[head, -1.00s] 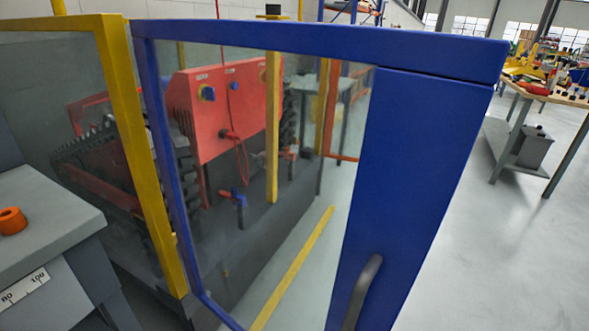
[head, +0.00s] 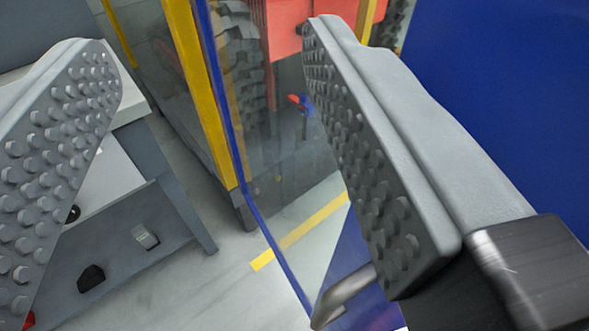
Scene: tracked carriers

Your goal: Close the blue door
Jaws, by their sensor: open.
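The blue door (head: 490,90) has a clear pane, a thin blue edge on the left beside the yellow post (head: 198,90), and a wide blue panel on the right. It stands at an angle to the yellow-framed fence, with floor visible through the pane. Its grey bar handle (head: 345,296) shows low in the picture, below the right finger, which hides part of the door. My gripper (head: 205,55) is open and empty, its studded grey fingers wide apart. The handle is not between the fingertips; I cannot tell whether the right finger touches the door.
A grey bench (head: 150,205) with a lower shelf stands at the left, partly behind the left finger. A red machine (head: 287,30) is behind the pane. A yellow floor line (head: 300,232) runs below. Bare floor lies between bench and door.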

